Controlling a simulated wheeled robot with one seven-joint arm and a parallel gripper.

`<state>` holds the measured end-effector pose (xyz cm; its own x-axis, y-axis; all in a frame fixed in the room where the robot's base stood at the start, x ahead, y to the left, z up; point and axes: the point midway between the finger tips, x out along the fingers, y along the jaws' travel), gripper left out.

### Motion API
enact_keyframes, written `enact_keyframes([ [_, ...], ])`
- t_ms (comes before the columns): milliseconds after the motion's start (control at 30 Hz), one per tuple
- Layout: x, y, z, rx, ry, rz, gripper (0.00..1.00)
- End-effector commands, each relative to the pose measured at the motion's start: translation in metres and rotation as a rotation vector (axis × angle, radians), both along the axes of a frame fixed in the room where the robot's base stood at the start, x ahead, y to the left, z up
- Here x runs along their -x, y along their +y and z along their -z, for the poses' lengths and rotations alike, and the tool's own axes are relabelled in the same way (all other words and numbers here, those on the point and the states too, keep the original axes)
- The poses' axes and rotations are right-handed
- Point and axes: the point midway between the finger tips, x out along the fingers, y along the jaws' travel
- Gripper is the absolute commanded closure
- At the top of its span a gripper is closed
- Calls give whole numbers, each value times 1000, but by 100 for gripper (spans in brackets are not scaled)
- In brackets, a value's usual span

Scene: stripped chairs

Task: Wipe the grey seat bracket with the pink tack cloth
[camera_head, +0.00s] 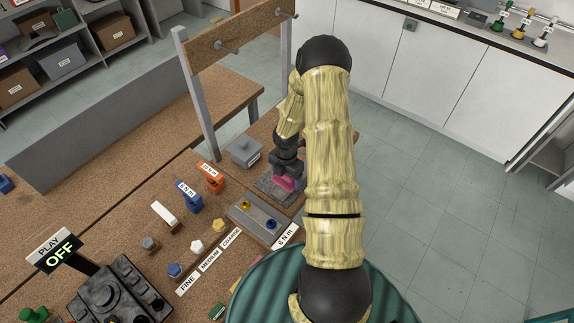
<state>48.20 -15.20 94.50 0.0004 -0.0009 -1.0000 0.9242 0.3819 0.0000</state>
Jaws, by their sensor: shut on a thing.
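My gripper (286,172) points down at the middle of the bench and is shut on the pink tack cloth (284,184). The cloth shows as a small bright pink block just under the dark fingers. Below it lies a flat grey piece (266,190), which looks like the grey seat bracket. The cloth appears on or just above this piece; I cannot tell whether they touch. My arm covers the area right of the gripper, and the gripper and cloth hide part of the bracket.
A grey lidded box (244,152) stands close behind left. Orange (210,178) and blue (188,198) labelled tools stand left. A grey plate with yellow and blue knobs (254,216) lies in front. A black control box (118,292) is front left.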

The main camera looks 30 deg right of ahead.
Motion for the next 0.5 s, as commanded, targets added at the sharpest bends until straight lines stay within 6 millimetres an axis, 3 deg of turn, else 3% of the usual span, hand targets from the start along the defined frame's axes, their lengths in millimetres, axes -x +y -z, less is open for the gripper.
enact_keyframes([
  [300, -2, 5, -33, 0, 0, -11, 48],
  [500, -2, 6, -40, 0, 0, -12, 48],
])
